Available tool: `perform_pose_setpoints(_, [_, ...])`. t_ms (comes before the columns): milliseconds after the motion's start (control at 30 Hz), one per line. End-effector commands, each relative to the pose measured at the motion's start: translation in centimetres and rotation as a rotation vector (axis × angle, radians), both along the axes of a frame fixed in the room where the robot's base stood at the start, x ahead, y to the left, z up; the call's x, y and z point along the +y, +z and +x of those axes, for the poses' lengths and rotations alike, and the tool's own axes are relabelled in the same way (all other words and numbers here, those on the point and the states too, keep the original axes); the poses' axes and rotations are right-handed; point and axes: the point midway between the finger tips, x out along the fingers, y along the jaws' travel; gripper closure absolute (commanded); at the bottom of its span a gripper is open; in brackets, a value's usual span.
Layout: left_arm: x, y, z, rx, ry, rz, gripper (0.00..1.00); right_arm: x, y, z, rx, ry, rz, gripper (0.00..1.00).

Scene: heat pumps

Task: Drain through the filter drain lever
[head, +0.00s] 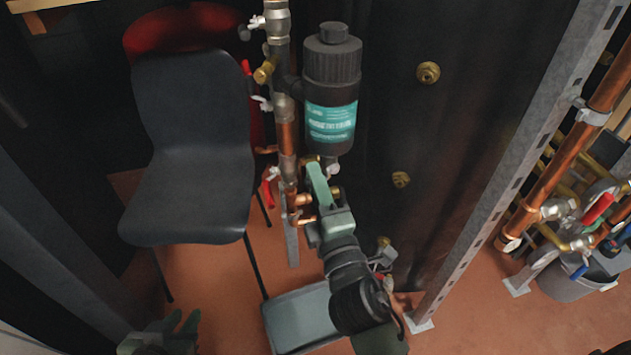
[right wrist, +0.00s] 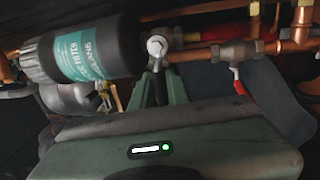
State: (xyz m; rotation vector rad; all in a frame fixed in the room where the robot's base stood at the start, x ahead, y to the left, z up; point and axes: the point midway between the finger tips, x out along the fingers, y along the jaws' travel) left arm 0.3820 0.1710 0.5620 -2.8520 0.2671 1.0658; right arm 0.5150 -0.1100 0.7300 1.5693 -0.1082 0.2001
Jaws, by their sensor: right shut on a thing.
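The filter (head: 332,65) is a black canister with a teal label, standing upright beside the copper pipes. In the right wrist view the filter (right wrist: 85,50) lies across the upper left. At its bottom end is a small silver drain fitting (right wrist: 157,46), which also shows in the head view (head: 333,169). My right gripper (head: 320,178) is just below the filter, with its green fingers (right wrist: 154,82) closed together at the drain fitting. It is shut on what seems to be the drain lever, mostly hidden between the fingers. My left gripper (head: 183,322) is low at left, fingers apart and empty.
A red-handled valve (right wrist: 238,82) sits on the pipe beside the filter. A dark chair (head: 195,140) stands left of the pipes. A grey container (head: 300,318) is on the floor under my right arm. A metal post (head: 510,170) and more piping are at right.

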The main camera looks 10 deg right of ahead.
Motion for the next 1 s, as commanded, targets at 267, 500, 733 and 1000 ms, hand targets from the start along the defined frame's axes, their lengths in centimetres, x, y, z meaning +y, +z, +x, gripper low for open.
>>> perform_pose_setpoints(267, [-0.05,0.11,0.12,-0.007,0.0,-0.001,0.76,-0.16,0.23,0.03,-0.002,-0.003,0.015,1.0])
perform_pose_setpoints(500, [-0.04,0.1,0.12,-0.007,0.0,-0.001,0.76,-0.15,0.25,0.03,-0.003,-0.002,0.015,0.68])
perform_pose_setpoints(733, [-0.03,0.09,0.11,-0.006,0.0,-0.001,0.76,-0.09,0.37,0.01,-0.006,-0.002,0.013,0.63])
perform_pose_setpoints(1000, [-0.04,0.08,0.09,-0.005,0.0,-0.001,0.76,-0.05,0.49,0.01,-0.008,0.0,0.012,0.63])
